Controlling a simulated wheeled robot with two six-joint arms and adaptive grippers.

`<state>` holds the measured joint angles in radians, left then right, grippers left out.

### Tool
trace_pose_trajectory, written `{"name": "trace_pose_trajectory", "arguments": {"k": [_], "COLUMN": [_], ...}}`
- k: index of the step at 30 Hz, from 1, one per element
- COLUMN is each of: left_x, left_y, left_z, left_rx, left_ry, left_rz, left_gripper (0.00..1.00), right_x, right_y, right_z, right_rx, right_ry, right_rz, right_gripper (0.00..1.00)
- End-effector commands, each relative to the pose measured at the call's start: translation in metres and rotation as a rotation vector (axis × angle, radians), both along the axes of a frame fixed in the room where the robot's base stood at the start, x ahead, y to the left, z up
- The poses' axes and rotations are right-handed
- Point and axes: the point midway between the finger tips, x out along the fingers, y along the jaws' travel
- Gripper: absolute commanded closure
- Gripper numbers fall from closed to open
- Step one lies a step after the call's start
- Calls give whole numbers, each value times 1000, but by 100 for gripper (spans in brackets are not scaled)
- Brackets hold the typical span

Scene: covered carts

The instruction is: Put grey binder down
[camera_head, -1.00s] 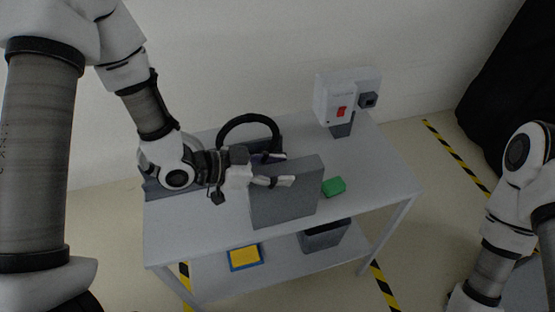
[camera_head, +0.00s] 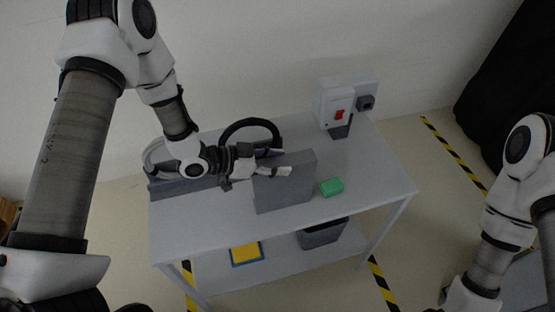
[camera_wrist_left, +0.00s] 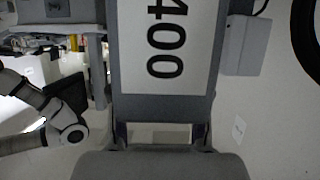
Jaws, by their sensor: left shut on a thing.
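The grey binder (camera_head: 287,187) is upright on or just above the grey cart's top (camera_head: 220,222); I cannot tell whether its lower edge touches. My left gripper (camera_head: 278,162) is shut on the binder at its upper edge, reaching in from the left. In the left wrist view the binder (camera_wrist_left: 125,75) fills the middle, with a white label reading "400", and the gripper's fingers (camera_wrist_left: 160,133) are at its near end. My right arm shows at the right, but its gripper is outside the picture.
A green block (camera_head: 332,187) lies just right of the binder. A black ring-shaped thing (camera_head: 250,122) is behind it. A white and grey device with a red switch (camera_head: 338,112) stands at the back right. The lower shelf holds a yellow-blue item (camera_head: 246,253) and a dark bin (camera_head: 322,235).

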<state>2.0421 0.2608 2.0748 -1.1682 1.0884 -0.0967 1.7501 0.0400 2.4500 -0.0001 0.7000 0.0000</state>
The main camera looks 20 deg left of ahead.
Motion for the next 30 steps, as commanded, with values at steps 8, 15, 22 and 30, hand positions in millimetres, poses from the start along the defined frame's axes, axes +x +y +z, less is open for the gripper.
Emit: {"name": "trace_pose_trajectory", "arguments": {"k": [8, 15, 22, 30], "left_x": [0, -1, -20, -49], "left_y": [0, 2, 34, 74], "left_z": [-1, 2, 17, 40], "left_rx": [0, -1, -6, -7], "left_ry": [0, 0, -2, -2], "left_rz": [0, 2, 9, 6], "left_gripper": [29, 29, 29, 29], "right_x": [0, 0, 0, 0], "right_y": [0, 0, 0, 0], "right_z": [-1, 0, -9, -7], "right_rx": [0, 0, 0, 0], "right_ry": [0, 0, 0, 0], "right_rz": [0, 0, 0, 0], "right_gripper": [60, 60, 60, 60]}}
